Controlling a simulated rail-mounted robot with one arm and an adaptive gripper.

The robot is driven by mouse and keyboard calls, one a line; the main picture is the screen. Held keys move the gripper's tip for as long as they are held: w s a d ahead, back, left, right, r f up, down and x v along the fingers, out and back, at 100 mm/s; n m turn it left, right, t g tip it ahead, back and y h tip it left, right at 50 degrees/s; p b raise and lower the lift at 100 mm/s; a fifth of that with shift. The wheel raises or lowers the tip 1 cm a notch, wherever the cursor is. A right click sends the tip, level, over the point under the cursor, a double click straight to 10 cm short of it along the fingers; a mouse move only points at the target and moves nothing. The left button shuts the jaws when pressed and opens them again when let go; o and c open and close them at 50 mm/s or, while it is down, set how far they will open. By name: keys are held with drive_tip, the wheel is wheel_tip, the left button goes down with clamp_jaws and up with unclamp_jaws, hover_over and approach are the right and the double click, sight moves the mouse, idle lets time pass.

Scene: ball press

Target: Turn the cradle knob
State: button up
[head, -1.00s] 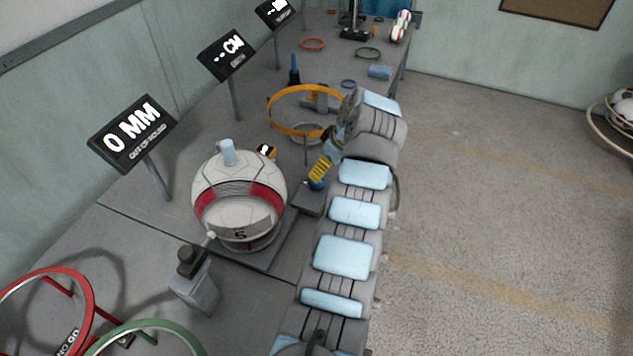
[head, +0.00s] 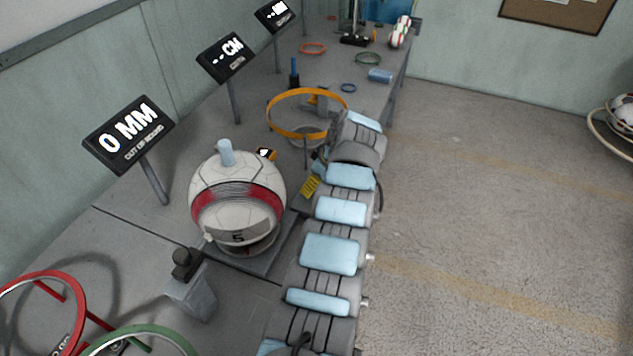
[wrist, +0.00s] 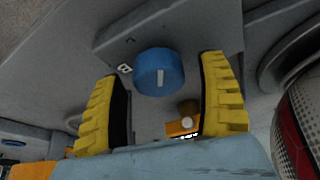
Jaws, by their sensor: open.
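The cradle knob (wrist: 160,72) is a round blue knob with a pale pointer bar, on the grey cradle base (wrist: 200,30) beside a small letter label. My gripper (wrist: 162,70) is open, and its yellow ribbed fingers stand on either side of the knob in the wrist view, with gaps showing on both sides. Depth between fingertips and knob is hard to judge. In the head view one yellow finger of my gripper (head: 310,187) shows beside the ball's cradle, and my arm hides the knob. The white and red ball (head: 238,200) sits on the cradle.
A "0 MM" display (head: 128,133) stands behind left. A grey post (head: 190,285) is in front of the ball. An orange ring (head: 306,135) stands beyond my gripper.

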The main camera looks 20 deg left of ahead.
drive_tip(key=c, duration=1.2)
drive_tip(key=shift+r+m+p, duration=0.1)
drive_tip(key=shift+m+p, duration=0.4)
drive_tip(key=shift+p, duration=0.8)
drive_tip(key=m+t+p, duration=0.1)
drive_tip(key=m+p, duration=0.1)
drive_tip(key=p, duration=0.2)
drive_tip(key=shift+r+h, duration=0.1)
drive_tip(key=shift+h, duration=0.2)
drive_tip(key=m+t+p, duration=0.1)
drive_tip(key=m+p, duration=0.2)
drive_tip(key=p, duration=0.3)
drive_tip(key=shift+s+h, duration=0.1)
drive_tip(key=shift+h, duration=0.3)
drive_tip(key=m+p, duration=0.3)
drive_tip(key=shift+t+h, duration=0.3)
drive_tip(key=shift+h, duration=0.1)
drive_tip(key=shift+f+m+h+p, duration=0.2)
drive_tip(key=shift+m+h+p, duration=0.4)
drive_tip(key=shift+m+p, duration=0.75)
drive_tip(key=shift+m+t, duration=0.3)
drive_tip(key=shift+m, duration=0.25)
